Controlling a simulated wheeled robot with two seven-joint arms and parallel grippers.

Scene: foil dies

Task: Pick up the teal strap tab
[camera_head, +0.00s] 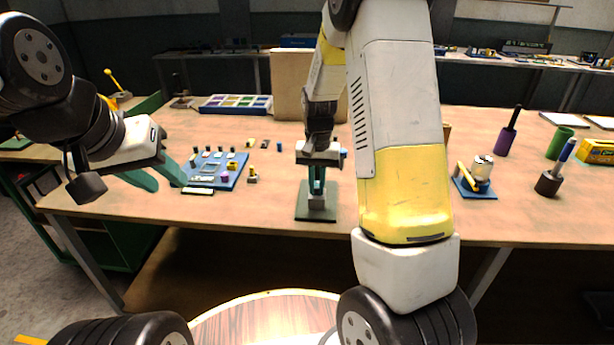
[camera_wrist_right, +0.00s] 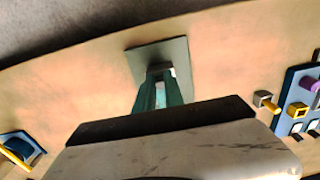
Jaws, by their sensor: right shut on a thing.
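My right gripper (camera_head: 317,188) points down over a small grey block (camera_head: 318,203) on a dark green plate (camera_head: 316,214). Its teal fingers are shut on a narrow teal piece, which I take to be the teal strap tab (camera_wrist_right: 160,95). The tab is mostly hidden between the fingers, and its colour is close to theirs. In the right wrist view the fingers (camera_wrist_right: 160,88) reach to the block on the plate (camera_wrist_right: 143,58). I cannot tell whether the tab is clear of the block. My left gripper (camera_head: 168,184) is open and empty at the left of the table.
A blue board (camera_head: 238,177) with small parts lies between the grippers, with a small brass-coloured piece (camera_head: 252,175) beside it.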

